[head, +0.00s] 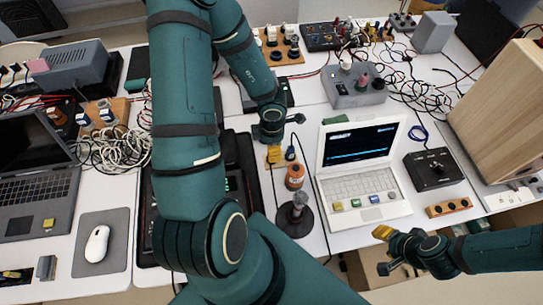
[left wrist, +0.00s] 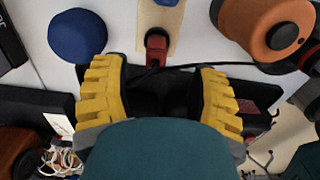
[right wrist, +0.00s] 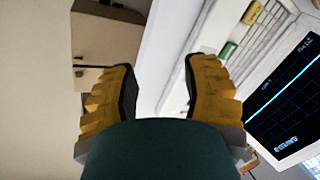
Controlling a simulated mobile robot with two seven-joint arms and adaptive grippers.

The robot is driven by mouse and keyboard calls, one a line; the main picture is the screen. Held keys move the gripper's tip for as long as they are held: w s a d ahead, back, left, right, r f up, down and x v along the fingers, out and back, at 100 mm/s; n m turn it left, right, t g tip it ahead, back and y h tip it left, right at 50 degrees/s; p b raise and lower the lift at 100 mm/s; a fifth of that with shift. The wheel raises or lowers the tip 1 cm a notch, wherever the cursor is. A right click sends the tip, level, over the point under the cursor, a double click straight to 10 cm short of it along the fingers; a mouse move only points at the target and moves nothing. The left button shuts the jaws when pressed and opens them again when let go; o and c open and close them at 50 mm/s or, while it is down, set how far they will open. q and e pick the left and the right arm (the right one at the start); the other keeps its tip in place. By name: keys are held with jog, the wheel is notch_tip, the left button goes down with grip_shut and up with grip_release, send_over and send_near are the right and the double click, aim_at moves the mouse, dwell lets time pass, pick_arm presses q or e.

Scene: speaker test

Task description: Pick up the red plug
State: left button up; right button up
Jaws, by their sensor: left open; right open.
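A dark red plug (left wrist: 156,45) shows at the top middle of the left wrist view, on a light wooden strip (left wrist: 174,30). It lies ahead of the gap between my left fingertips and is not between them. I cannot make it out clearly in the head view. My left gripper (left wrist: 160,88) is open, with its yellow pads apart; in the head view it is left of the laptop, above the orange spool. My right gripper (head: 384,250) is open and empty at the table's front edge; its spread fingers also show in the right wrist view (right wrist: 160,85).
A white laptop (head: 362,160) stands right of my left gripper. An orange spool (head: 294,177) and a dark round stand (head: 296,216) are close below it. A grey box with knobs (head: 354,86) and tangled cables (head: 420,95) lie behind. A wooden panel (head: 505,105) blocks the right.

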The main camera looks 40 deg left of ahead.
pick_arm(q)
jog(key=f+b, duration=0.1)
jog(key=f, duration=0.1)
jog(key=f+b, duration=0.2)
jog(key=f, duration=0.1)
jog(key=shift+w+a, duration=0.15)
jog(key=shift+a, duration=0.05)
jog(key=shift+r, duration=0.1)
jog(key=shift+c, duration=0.3)
grip_shut()
